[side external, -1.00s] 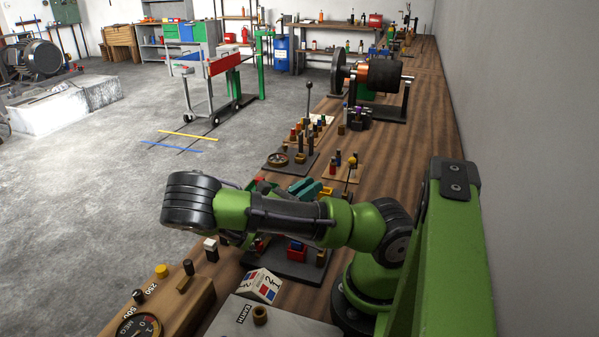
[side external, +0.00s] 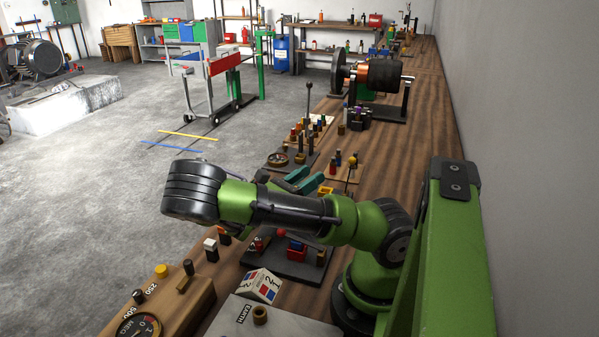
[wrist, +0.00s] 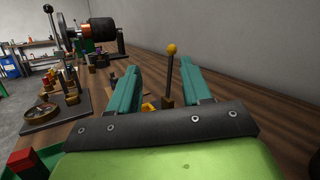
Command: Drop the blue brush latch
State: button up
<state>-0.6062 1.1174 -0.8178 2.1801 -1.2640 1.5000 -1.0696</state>
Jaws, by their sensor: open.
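My gripper (side external: 306,181) has two teal fingers, apart with nothing seen between them in the side view. In the wrist view the open fingers (wrist: 156,88) frame a yellow-knobbed lever (wrist: 171,76), which stands upright beyond them. The same lever (side external: 349,173) shows right of the fingers in the side view. A small blue piece (side external: 297,246) sits on a red block on a dark base plate (side external: 288,266), nearer the camera than the fingers; I cannot tell if it is the brush latch. My forearm hides part of that area.
A red ball knob (side external: 282,233) rises close under my forearm. A dark panel (wrist: 55,118) with a round dial and posts stands left of the fingers. A rotor on stands (side external: 376,76) is farther along the bench. The wall (side external: 500,120) bounds the bench on the right.

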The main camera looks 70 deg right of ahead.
jog(key=s+a+r, duration=0.2)
jog(key=s+a, duration=0.9)
jog(key=shift+a, duration=0.25)
jog(key=shift+s+r, duration=0.1)
jog(key=w+d+f+m+g+y, duration=0.2)
jog(key=w+d+f+m+y, duration=0.2)
jog(key=w+m+y, duration=0.7)
jog(key=w+d+r+t+y, duration=0.8)
jog(key=w+r, duration=0.2)
jog(key=x, duration=1.6)
jog(key=shift+s+d+f, duration=0.2)
jog(key=shift+d, duration=0.1)
